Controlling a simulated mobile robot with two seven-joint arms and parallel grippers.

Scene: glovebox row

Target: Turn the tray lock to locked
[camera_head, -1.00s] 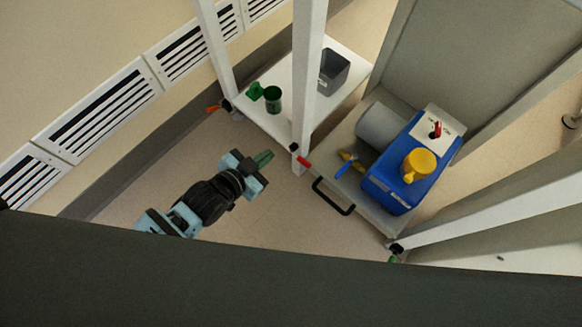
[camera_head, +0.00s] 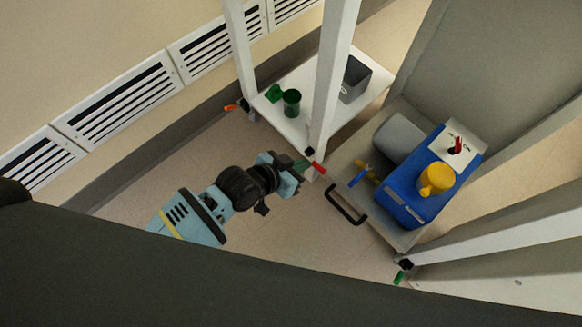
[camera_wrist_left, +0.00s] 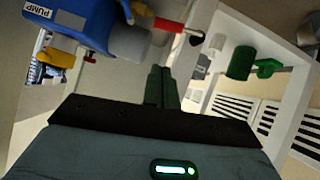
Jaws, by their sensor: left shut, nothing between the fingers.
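A red-handled lever (camera_head: 319,168) sits on a dark pivot at the foot of the white post, by the tray's left corner; I cannot read a label saying whether it is the tray lock. In the left wrist view the red handle (camera_wrist_left: 168,25) points left from its dark pivot, just beyond my fingertips. My left gripper (camera_head: 303,166) is shut and empty, its green fingers just left of the red handle. The fingers (camera_wrist_left: 161,72) show side by side in the wrist view; contact with the handle cannot be told. My right gripper is not in view.
The grey tray (camera_head: 404,240) has a black handle (camera_head: 347,204) and bears a blue pump (camera_head: 405,195) with a yellow part and red switch. A blue lever (camera_head: 358,177) is close by. A white shelf (camera_head: 318,95) holds a green cup (camera_head: 291,102) and grey bin (camera_head: 355,79). Open floor lies left.

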